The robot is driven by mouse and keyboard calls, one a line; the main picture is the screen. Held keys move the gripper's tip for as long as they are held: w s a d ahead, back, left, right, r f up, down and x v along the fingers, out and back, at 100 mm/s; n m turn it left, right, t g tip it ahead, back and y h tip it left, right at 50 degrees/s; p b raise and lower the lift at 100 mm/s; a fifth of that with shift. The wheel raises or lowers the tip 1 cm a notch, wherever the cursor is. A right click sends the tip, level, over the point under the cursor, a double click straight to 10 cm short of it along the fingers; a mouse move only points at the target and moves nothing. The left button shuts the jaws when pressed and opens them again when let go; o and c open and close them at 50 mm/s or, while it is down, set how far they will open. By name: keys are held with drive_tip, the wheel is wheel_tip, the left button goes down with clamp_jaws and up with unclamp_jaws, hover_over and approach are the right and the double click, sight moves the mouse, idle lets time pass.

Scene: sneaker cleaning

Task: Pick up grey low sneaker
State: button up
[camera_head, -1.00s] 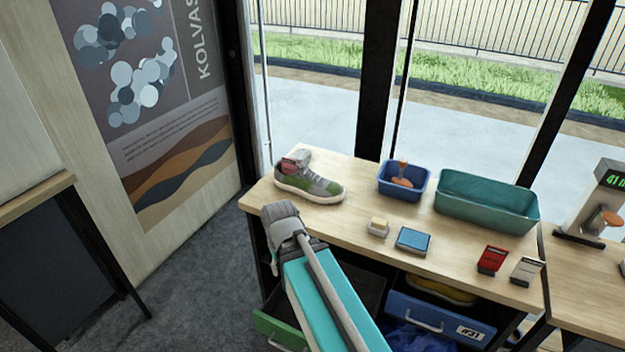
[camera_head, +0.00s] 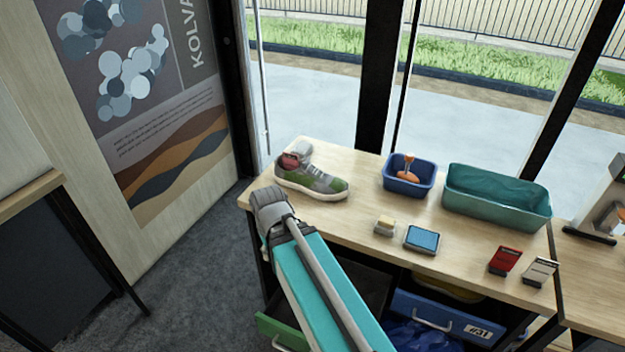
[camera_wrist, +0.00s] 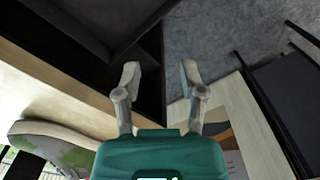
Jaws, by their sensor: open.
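The grey low sneaker (camera_head: 314,177) has green patches, a pale sole and something reddish at its opening. It stands upright at the left end of the wooden table (camera_head: 350,230), toe to the right. In the wrist view the sneaker (camera_wrist: 62,140) shows at the lower left, partly cut off. My gripper (camera_wrist: 158,78) is open and empty, its two fingers apart, over the area beside the table edge. In the head view my arm reaches up from below, ending just in front of the sneaker, not touching it as far as I can see; the fingers are hidden there.
A blue bin (camera_head: 408,178) with an orange-handled item and a teal bin (camera_head: 497,200) stand behind. A small brush or block (camera_head: 385,226), a blue pad (camera_head: 422,240), a red card (camera_head: 504,261) and a white card (camera_head: 540,271) lie nearer. A green drawer (camera_head: 282,333) stands open below.

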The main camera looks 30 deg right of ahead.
drive_tip(key=m+t+h+p, duration=0.1)
drive_tip(key=m+t+h, duration=0.6)
drive_tip(key=h, duration=0.3)
approach(304, 164)
drive_tip(key=shift+s+a+r, duration=0.3)
drive_tip(key=shift+s+a, duration=0.05)
drive_tip(key=shift+a, duration=0.1)
drive_tip(key=b+x, duration=0.3)
drive_tip(key=x, duration=0.4)
drive_tip(key=shift+w+d+f, duration=0.2)
drive_tip(key=shift+f, duration=0.05)
drive_tip(key=shift+w+d+f+b, duration=0.15)
drive_tip(key=shift+w+d+b, duration=0.1)
drive_tip(key=shift+d+b, duration=0.15)
